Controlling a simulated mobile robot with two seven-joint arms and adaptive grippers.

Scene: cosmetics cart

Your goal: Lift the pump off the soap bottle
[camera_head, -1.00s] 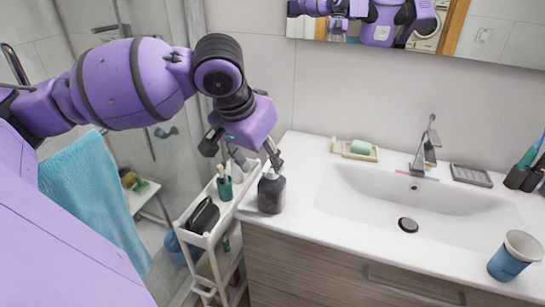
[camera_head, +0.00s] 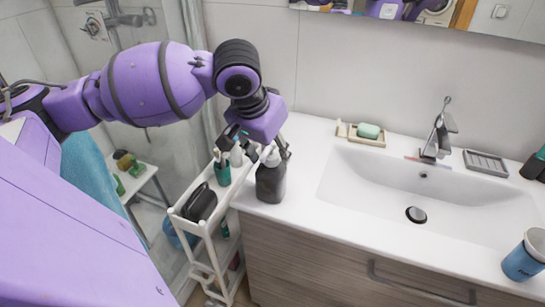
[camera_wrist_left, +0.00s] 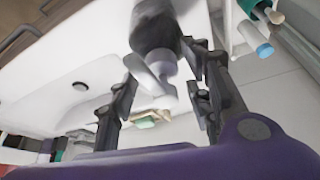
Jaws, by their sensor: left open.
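The dark grey soap bottle (camera_head: 270,184) stands upright on the left end of the white sink counter. Its pale pump (camera_head: 272,156) is on top, partly hidden by my left gripper in the head view. My left gripper (camera_head: 260,150) is at the height of the pump, with its fingers open. In the left wrist view the pump (camera_wrist_left: 160,68) shows between the two spread fingers, with a gap on each side, above the dark bottle (camera_wrist_left: 154,25). My right gripper is not in view.
A white cart (camera_head: 213,222) with a green cup (camera_head: 222,172) and a black item (camera_head: 200,204) stands left of the counter. The soap dish (camera_head: 361,138), faucet (camera_head: 439,132) and blue cup (camera_head: 523,260) are to the right. The counter around the basin is mostly clear.

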